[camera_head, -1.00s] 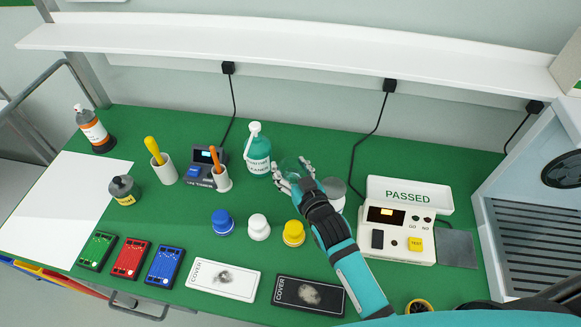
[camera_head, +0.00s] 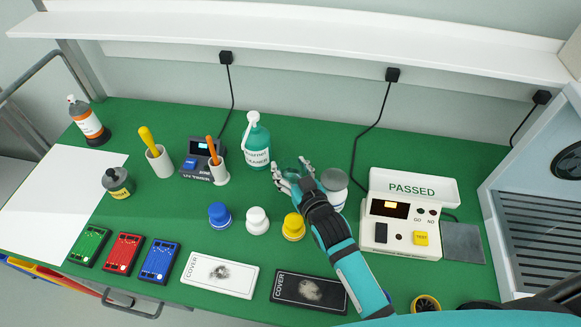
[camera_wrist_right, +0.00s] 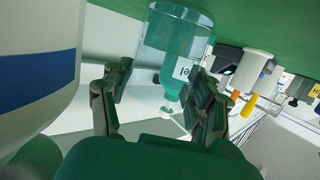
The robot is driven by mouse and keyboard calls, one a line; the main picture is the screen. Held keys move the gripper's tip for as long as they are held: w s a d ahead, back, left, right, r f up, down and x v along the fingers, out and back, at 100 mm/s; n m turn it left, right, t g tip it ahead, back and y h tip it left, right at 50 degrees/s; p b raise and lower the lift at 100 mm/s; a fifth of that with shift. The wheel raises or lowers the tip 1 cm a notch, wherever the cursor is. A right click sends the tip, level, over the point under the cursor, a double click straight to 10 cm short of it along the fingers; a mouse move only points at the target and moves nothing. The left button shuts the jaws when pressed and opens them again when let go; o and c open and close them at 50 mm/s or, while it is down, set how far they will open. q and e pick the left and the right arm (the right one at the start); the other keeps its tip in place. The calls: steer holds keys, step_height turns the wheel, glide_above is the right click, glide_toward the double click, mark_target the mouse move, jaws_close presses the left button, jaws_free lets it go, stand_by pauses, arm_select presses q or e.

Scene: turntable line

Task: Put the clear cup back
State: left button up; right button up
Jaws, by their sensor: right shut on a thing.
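The clear cup (camera_head: 289,162) is see-through and hard to make out between the fingers of my right gripper (camera_head: 291,176), just right of the teal cleaner bottle (camera_head: 257,148). My right gripper is shut on the cup. In the right wrist view the cup (camera_wrist_right: 154,72) shows between the two fingers (camera_wrist_right: 160,98), with the teal bottle seen through and behind it. I cannot tell whether the cup's base touches the green mat. My left gripper is not in view.
A white jar with a grey lid (camera_head: 334,182) stands close right of my right gripper. Blue (camera_head: 219,216), white (camera_head: 257,220) and yellow (camera_head: 293,227) capped bottles stand in front. The tester (camera_head: 402,222) is farther right. Green mat behind the gripper is clear.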

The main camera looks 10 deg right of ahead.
steer(key=shift+f, duration=0.4)
steer(key=o, duration=1.4)
steer(key=shift+o, duration=0.2)
step_height(320, 180, up, 10)
